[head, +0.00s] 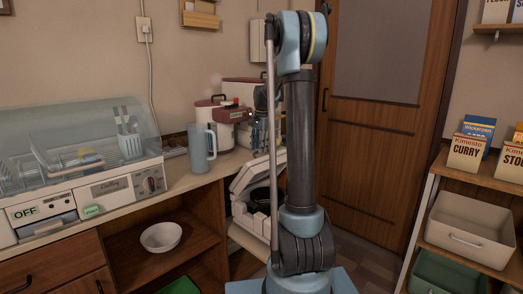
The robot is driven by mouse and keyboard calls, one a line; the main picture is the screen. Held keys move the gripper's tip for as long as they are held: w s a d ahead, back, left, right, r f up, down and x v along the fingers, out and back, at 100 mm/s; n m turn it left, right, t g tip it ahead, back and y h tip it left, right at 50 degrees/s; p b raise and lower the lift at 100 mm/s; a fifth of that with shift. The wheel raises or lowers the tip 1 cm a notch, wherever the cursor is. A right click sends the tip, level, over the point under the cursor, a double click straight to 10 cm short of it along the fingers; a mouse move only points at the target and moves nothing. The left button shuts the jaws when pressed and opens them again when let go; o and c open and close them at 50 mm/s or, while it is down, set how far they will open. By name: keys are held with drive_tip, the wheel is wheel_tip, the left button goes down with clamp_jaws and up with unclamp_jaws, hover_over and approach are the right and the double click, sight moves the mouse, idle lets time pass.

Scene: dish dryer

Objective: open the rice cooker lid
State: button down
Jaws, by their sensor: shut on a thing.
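The rice cooker (250,208) is a white boxy appliance low beside the counter's right end, partly behind my arm. Its white lid (256,172) stands tilted up, with a gap and a dark inside below it. My gripper (263,138) is just above the lid, behind my upright arm link. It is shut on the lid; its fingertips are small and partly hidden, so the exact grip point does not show.
A blue-grey pitcher (201,150) stands on the counter near its right end. A glass-covered dish dryer (75,140) is at left. A white bowl (161,237) sits on the shelf below. A wooden door (372,140) is behind, and a rack with bins (470,230) at right.

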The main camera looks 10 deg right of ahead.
drive_tip(key=c, duration=2.4)
unclamp_jaws()
drive_tip(key=shift+w+a+r, duration=0.35)
drive_tip(key=shift+w+a, duration=0.2)
drive_tip(key=shift+w, duration=0.2)
drive_tip(key=shift+s+r, duration=0.2)
drive_tip(key=shift+s, duration=0.1)
drive_tip(key=c, duration=1.8)
unclamp_jaws()
drive_tip(key=shift+a, duration=0.1)
drive_tip(key=shift+o, duration=0.6)
drive_tip(key=shift+w+a+f, duration=0.1)
drive_tip(key=shift+w+f, duration=0.55)
drive_tip(key=shift+f, duration=0.1)
drive_tip(key=shift+s+r, duration=0.35)
drive_tip(key=shift+d, duration=0.25)
drive_tip(key=shift+s, duration=0.1)
drive_tip(key=shift+r, duration=0.1)
